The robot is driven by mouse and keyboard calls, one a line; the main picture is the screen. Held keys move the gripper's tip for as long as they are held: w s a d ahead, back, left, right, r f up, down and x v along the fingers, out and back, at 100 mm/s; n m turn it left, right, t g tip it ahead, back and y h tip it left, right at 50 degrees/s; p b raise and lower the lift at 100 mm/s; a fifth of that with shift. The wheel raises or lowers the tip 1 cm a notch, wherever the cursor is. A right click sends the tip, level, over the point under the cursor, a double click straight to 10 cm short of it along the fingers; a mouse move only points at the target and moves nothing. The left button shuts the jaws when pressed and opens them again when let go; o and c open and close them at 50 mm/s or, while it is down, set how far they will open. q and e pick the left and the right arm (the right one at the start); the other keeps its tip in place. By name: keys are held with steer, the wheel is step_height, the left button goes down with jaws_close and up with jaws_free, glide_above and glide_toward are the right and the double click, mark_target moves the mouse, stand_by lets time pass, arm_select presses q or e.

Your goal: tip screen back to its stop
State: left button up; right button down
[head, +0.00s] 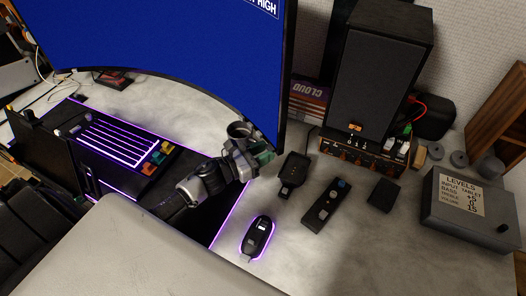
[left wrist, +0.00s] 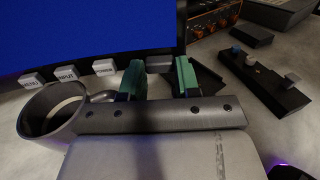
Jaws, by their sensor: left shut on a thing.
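The screen (head: 180,40) is a large curved monitor showing blue, with the word HIGH at its top right. In the left wrist view its lower part (left wrist: 80,30) stands upright-looking behind my fingers; its exact tilt I cannot tell. My left gripper (head: 262,156) is at the screen's lower right corner. Its green fingers (left wrist: 160,78) close on a small grey block (left wrist: 160,64) at the screen's lower edge. Whether the block is joined to the screen is hidden. My right gripper is not in view.
Keys marked MENU, INPUT and POWER (left wrist: 68,75) line the screen's lower edge. A mouse (head: 257,237), a black control strip (head: 325,205) and a speaker (head: 375,75) stand to the right.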

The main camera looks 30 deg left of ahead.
arm_select(q)
steer(key=shift+s+d+r+n+g+p, duration=0.1)
steer(key=shift+s+r+n+g+p, duration=0.2)
steer(key=shift+s+r+p, duration=0.8)
steer(key=shift+s+r+n+g+p, duration=0.1)
steer(key=shift+s+r+g+p, duration=0.25)
steer(key=shift+p, duration=1.5)
jaws_close()
steer(key=shift+s+f+g+y+p, duration=0.1)
steer(key=shift+s+g+y+p, duration=0.2)
steer(key=shift+p, duration=0.2)
steer(key=o, duration=0.7)
jaws_free()
steer(key=o, duration=0.4)
steer(key=shift+s, duration=0.25)
steer(key=shift+c, duration=0.2)
